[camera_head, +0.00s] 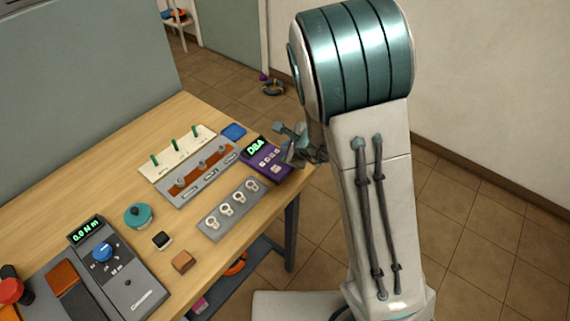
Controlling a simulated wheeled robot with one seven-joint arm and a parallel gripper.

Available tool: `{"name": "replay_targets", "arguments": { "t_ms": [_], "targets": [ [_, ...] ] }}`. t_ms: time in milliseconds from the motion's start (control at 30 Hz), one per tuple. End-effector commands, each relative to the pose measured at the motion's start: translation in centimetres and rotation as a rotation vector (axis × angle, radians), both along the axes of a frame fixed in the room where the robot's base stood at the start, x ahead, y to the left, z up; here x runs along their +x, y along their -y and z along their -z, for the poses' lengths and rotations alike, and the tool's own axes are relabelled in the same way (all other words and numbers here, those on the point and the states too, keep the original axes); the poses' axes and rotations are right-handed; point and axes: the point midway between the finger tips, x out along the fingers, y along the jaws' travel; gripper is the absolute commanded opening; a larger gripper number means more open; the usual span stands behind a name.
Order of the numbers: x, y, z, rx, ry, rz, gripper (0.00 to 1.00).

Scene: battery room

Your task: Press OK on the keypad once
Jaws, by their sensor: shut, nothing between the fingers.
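The keypad (267,162) is a small purple box with pale buttons and a lit green display (255,147) that seems to read "DBA". It lies at the far right corner of the wooden table. My gripper (291,157) is shut and empty, at the keypad's right edge, seen from behind and partly covered by my arm. I cannot tell whether it touches the keypad. The OK button is too small to make out among the buttons.
On the table (110,145) beside the keypad are a panel with green pegs (172,152), a grey switch panel (198,178) and a plate with white rings (231,207). A torque meter (113,270) stands at the near left. Floor is clear at right.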

Motion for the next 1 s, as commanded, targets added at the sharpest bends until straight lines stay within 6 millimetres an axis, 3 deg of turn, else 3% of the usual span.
{"name": "replay_targets", "arguments": {
  "t_ms": [33, 233, 1000],
  "targets": [
    [0.0, 0.0, 1.1, 0.002, 0.002, 0.0, 0.0],
    [0.0, 0.0, 2.2, 0.001, 0.002, -0.001, 0.0],
    [0.0, 0.0, 2.2, 0.001, 0.0, -0.001, 0.0]
  ]
}}
